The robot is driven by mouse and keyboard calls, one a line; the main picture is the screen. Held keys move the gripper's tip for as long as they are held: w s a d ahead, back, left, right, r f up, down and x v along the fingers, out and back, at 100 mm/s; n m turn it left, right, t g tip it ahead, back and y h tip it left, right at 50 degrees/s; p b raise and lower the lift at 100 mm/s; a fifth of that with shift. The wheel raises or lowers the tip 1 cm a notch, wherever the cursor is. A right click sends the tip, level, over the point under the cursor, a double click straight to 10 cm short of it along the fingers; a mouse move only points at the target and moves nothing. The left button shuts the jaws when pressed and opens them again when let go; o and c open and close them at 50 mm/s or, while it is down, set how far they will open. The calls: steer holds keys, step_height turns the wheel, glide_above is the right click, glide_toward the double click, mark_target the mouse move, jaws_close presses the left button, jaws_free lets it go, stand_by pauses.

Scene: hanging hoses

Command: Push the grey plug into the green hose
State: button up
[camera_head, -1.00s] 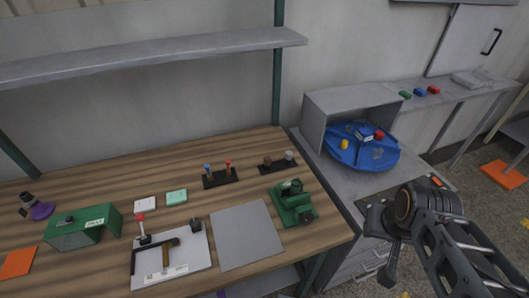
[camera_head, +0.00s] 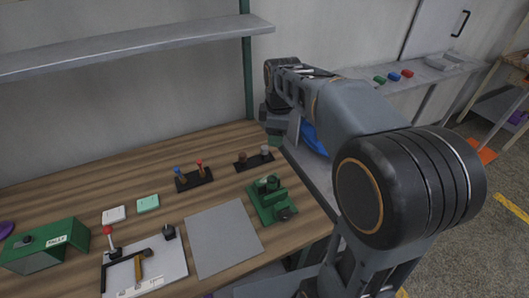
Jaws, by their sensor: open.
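A small grey cylinder (camera_head: 265,151), which looks like the grey plug, stands upright in a black holder (camera_head: 254,162) at the back right of the wooden table. A brown cylinder (camera_head: 241,157) stands beside it in the same holder. My gripper (camera_head: 279,128) is at the end of my arm, above the table's back right corner, just behind and right of the grey cylinder in the picture. It is open and apart from the cylinder; its fingertips are small and partly hard to make out. I see no green hose in this view.
A green vise-like fixture (camera_head: 270,200) stands in front of the holder, beside a bare grey plate (camera_head: 222,238). Another black holder (camera_head: 194,180) carries blue and red pegs. A shelf (camera_head: 130,48) hangs above the table. My arm covers most of the blue turntable (camera_head: 314,138).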

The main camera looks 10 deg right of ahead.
steer(key=w+f+n+g, duration=0.1)
steer(key=w+f+n, duration=0.1)
steer(key=w+n, duration=0.4)
steer(key=w+f+n+g, duration=0.1)
steer(key=w+f+n, duration=0.2)
steer(key=w+n, duration=0.3)
steer(key=n+b, duration=0.1)
steer(key=b, duration=0.1)
glide_above(265, 147)
step_height(265, 147, down, 8)
steer(key=shift+w, duration=0.1)
steer(key=shift+f+p, duration=0.4)
steer(key=shift+f, duration=2.7)
steer(key=c, duration=1)
